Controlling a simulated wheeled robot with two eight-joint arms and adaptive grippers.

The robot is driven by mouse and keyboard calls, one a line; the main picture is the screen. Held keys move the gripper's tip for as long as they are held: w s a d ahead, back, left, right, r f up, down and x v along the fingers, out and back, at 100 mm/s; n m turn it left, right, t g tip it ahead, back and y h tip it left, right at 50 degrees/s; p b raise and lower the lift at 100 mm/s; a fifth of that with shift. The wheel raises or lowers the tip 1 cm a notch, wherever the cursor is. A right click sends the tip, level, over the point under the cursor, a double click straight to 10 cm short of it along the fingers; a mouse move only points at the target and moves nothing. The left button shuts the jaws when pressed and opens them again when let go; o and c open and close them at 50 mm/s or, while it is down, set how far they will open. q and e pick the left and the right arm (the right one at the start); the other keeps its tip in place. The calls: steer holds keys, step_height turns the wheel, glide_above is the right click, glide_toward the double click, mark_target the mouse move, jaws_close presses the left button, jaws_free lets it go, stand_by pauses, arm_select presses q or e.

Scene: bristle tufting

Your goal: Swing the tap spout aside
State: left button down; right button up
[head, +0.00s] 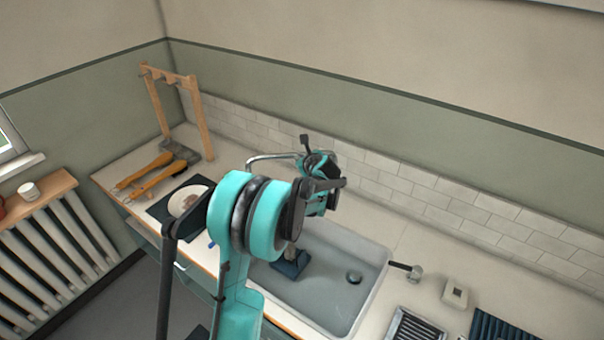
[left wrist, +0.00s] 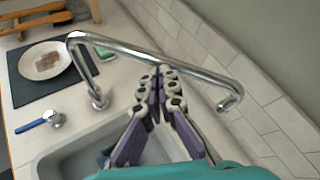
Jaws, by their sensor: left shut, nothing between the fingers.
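The chrome tap spout (head: 268,157) shows in the head view behind my left arm, over the far left of the sink. In the left wrist view the spout (left wrist: 130,53) runs across the picture from a bend at upper left to a downturned end at right. Its base (left wrist: 97,98) stands at the sink's edge. My left gripper (left wrist: 164,72) is shut and empty, its fingertips right at the middle of the spout. I cannot tell whether they touch it. In the head view my arm hides the fingers and part of the spout. My right gripper is not in view.
The grey sink (head: 372,262) holds a dark blue object (head: 290,264). A tiled wall (head: 400,185) runs behind. A dish rack (head: 414,328) is at right.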

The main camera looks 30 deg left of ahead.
arm_select(q)
steer(key=s+d+f+m+t+b, duration=0.1)
steer(key=s+d+m+t+b, duration=0.2)
steer(key=s+d+m+t, duration=0.35)
steer(key=w+a+f+g+b, duration=0.1)
steer(key=w+a+f+g, duration=0.1)
steer(key=w+a, duration=0.5)
steer(key=shift+w+a+f+b, duration=0.35)
steer(key=shift+w+f, duration=0.1)
steer(key=shift+w, duration=0.75)
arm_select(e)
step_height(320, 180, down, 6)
arm_select(q)
steer(key=shift+w, duration=0.1)
steer(key=w+a+n+g+y, duration=0.5)
steer(key=w+a+n+g, duration=0.1)
steer(key=w+a, duration=0.3)
steer(key=shift+w+a+g+y, duration=0.15)
steer(key=shift+w+g+y, duration=0.2)
steer(key=shift+w, duration=0.1)
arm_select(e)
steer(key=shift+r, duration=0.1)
